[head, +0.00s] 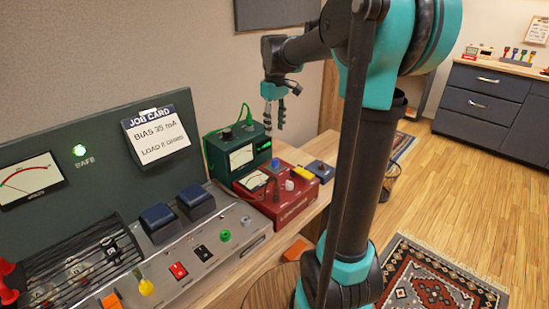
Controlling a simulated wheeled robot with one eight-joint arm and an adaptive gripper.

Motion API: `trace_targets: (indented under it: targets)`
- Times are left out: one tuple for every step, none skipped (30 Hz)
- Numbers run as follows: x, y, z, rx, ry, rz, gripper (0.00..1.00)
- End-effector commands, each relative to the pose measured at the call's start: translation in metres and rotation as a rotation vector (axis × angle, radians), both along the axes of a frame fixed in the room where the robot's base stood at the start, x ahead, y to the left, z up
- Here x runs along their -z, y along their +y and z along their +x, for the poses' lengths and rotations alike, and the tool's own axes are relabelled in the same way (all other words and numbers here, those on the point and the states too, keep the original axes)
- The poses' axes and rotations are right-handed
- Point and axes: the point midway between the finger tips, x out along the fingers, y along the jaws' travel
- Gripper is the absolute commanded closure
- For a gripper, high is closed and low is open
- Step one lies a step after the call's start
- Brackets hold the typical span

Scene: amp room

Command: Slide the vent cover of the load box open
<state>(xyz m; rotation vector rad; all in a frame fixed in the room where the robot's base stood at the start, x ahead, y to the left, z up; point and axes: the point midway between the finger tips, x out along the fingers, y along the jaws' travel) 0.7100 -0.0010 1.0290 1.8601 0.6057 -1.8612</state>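A red box (292,208) on the bench has a meter, a blue knob, a pale knob and a yellow piece on top. Its lettering is too small to read, so I cannot tell for certain that it is the load box. No vent cover can be made out clearly on it. A green box (237,146) with a meter and a lit green display stands behind it. My gripper (274,116) points down in the air, above and near the green and red boxes in the picture. Its two dark fingers are apart with nothing between them.
A grey console (215,250) with a slatted grille (85,262), switches and dark blue blocks fills the front left. A job card (156,135) reads bias 35 mA, load 8 ohms. A small blue box (319,171) sits right of the red box. Drawers (487,95) stand far right.

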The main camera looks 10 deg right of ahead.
Motion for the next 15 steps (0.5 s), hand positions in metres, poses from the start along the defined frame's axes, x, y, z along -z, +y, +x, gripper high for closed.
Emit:
trace_targets:
  targets:
    - [0.011,0.0,0.0,0.0,0.0,0.0,0.6]
    - [0.017,0.0,0.0,0.0,0.0,0.0,0.6]
    - [0.025,0.0,0.0,0.001,0.0,0.0,0.6]
    - [0.031,0.0,0.001,0.001,0.0,0.0,0.6]
    - [0.037,0.0,0.0,0.001,0.0,0.0,0.6]
    - [0.045,0.0,0.0,0.001,0.0,0.0,0.6]
    - [0.051,0.0,0.0,0.001,0.0,0.0,0.6]
    - [0.057,0.0,0.001,0.001,0.0,0.0,0.6]
    - [0.065,0.0,0.001,0.001,0.0,0.0,0.6]
    - [0.071,0.0,0.0,0.001,0.0,0.0,0.6]
    - [0.077,0.0,0.0,0.001,0.0,0.0,0.6]
    - [0.085,0.0,0.0,0.001,-0.001,0.001,0.6]
    - [0.09,0.0,0.001,0.001,-0.001,0.001,0.6]
    - [0.095,0.0,0.0,0.001,-0.001,0.001,0.6]
    - [0.102,0.0,0.0,0.001,-0.001,0.001,0.6]
